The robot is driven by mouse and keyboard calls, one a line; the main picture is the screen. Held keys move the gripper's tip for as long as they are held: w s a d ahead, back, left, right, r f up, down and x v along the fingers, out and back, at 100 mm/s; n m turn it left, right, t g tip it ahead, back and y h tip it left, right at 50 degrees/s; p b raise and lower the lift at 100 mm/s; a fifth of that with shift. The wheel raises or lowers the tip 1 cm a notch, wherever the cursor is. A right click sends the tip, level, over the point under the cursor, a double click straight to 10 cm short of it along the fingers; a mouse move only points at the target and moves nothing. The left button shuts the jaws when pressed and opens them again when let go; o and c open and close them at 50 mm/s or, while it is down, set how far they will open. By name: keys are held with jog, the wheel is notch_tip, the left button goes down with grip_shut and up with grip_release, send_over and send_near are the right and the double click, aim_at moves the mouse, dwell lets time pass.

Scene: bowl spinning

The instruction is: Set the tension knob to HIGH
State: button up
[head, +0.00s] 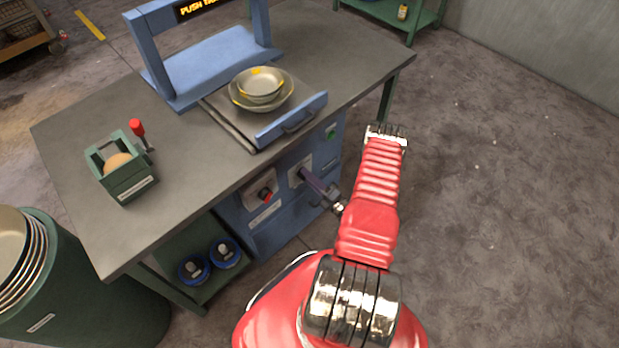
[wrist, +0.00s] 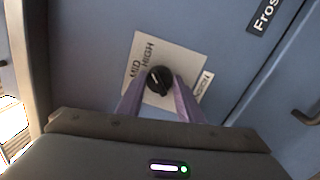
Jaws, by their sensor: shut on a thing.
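The tension knob (wrist: 160,78) is black and round, on a white plate (wrist: 143,53) lettered MID and HIGH. A short white mark shows on its upper left face; I cannot tell exactly which word it points at. The purple fingers of my gripper (wrist: 160,86) are shut on the knob, one on each side. In the head view my gripper (head: 304,177) reaches the pale plate (head: 296,178) on the blue front panel, and it hides the knob there.
A red switch (head: 265,194) sits on a plate left of the knob. A green box (head: 121,169) stands on the grey table (head: 75,135). Floor on the right is clear.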

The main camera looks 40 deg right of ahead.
jog(key=shift+d+f, duration=0.1)
jog(key=shift+d, duration=0.1)
jog(key=o, duration=1.1)
jog(key=shift+a, duration=0.1)
jog(key=shift+c, duration=0.2)
jog(key=shift+s, duration=0.1)
jog(key=s+f, duration=0.1)
jog(key=s, duration=1.2)
jog(key=shift+s, duration=0.3)
